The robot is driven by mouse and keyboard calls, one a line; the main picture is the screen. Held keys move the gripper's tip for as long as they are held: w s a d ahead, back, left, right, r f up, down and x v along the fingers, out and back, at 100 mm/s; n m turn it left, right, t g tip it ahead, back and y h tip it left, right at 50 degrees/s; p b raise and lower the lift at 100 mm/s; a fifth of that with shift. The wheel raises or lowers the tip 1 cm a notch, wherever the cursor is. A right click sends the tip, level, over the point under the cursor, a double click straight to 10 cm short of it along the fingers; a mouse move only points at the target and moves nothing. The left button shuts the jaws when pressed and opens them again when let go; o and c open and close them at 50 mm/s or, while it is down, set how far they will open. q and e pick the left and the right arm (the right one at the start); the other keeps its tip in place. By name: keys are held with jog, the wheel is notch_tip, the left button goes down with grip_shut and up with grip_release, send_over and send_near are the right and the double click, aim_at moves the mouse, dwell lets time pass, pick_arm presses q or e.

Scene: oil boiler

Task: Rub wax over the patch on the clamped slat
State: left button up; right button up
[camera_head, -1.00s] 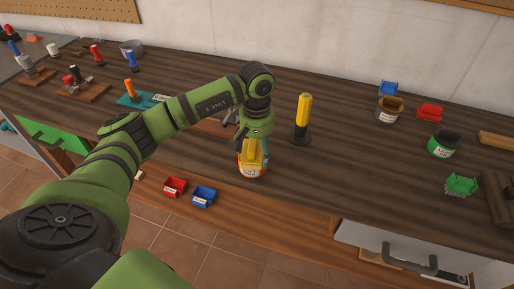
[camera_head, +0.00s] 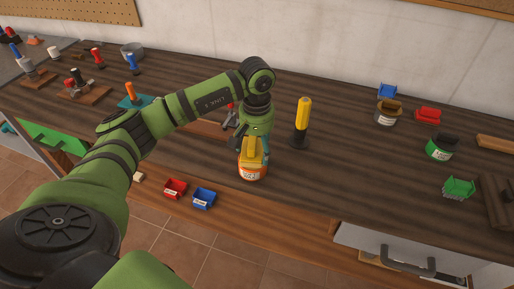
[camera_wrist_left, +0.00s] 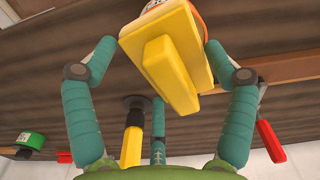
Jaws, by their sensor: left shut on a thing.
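My left gripper (camera_head: 253,143) points down near the bench's front edge. Its teal fingers are shut on a yellow block with a raised grip (camera_wrist_left: 172,62). The block (camera_head: 251,152) is over an orange tin with a white label (camera_head: 252,173). The tin's rim shows past the block in the left wrist view (camera_wrist_left: 185,6); I cannot tell whether they touch. A brown board (camera_head: 208,129), perhaps the slat, lies behind my forearm, with a red-handled clamp (camera_head: 229,116) beside it. My arm hides most of it, and no patch shows. My right gripper is not in view.
A yellow-handled tool (camera_head: 303,115) stands upright right of the gripper. Small red (camera_head: 174,188) and blue (camera_head: 203,197) bins are by the front edge. A brown tin (camera_head: 387,113) and a green tin (camera_head: 441,147) stand at right.

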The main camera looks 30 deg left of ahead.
aim_at(257, 150)
pick_arm(q)
jog(key=shift+r+p, duration=1)
jog(key=shift+r, duration=1.35)
jog(key=s+d+m+b, duration=0.3)
jog(key=s+d+m, duration=0.2)
jog(key=s+d, duration=0.5)
jog(key=shift+s+d+r+m, duration=0.2)
jog(key=shift+d+m, duration=0.2)
jog(key=shift+d, duration=0.2)
